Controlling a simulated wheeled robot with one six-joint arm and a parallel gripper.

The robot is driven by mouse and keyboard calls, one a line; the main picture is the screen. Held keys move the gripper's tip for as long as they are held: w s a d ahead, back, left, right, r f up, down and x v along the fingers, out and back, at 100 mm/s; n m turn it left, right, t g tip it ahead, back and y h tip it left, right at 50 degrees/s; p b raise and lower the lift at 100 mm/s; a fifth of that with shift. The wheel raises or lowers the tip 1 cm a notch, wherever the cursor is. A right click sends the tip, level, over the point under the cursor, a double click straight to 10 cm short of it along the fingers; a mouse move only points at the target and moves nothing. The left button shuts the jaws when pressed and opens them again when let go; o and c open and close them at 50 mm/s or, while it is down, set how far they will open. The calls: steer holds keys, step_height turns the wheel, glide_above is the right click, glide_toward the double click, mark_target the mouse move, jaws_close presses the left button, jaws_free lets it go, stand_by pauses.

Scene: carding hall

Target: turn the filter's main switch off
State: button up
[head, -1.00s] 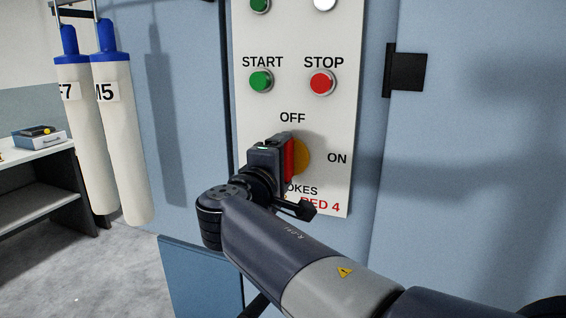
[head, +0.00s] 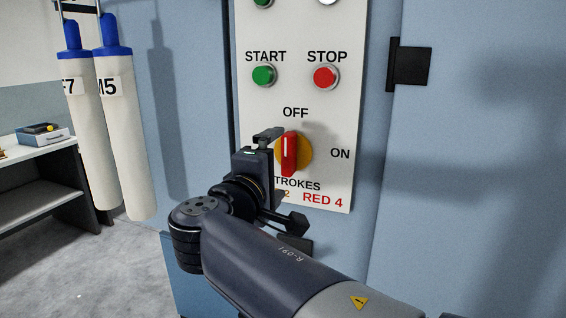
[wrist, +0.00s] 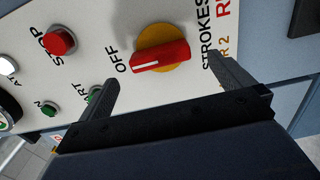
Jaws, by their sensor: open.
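The main switch is a red handle (head: 289,154) on a yellow disc (head: 306,153), low on the white panel. The handle stands upright, and its white-marked end points up at the OFF label (head: 295,112); ON is to the right. In the wrist view the red handle (wrist: 160,57) lies across the disc, its white mark toward OFF. My gripper (head: 268,160) is open and empty, just in front and to the left of the switch. In the wrist view its fingers (wrist: 165,72) are spread on either side, short of the handle, with a gap visible.
A green START button (head: 264,75) and a red STOP button (head: 325,76) sit above the switch. A black hinge (head: 409,63) is on the blue cabinet to the right. White filter tubes (head: 118,130) hang at left, beside a bench (head: 45,150) holding a small box.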

mark_target(285, 158)
steer(key=shift+v, duration=2.75)
steer(key=p+x, duration=0.1)
steer(key=x, duration=1)
steer(key=shift+s, duration=0.1)
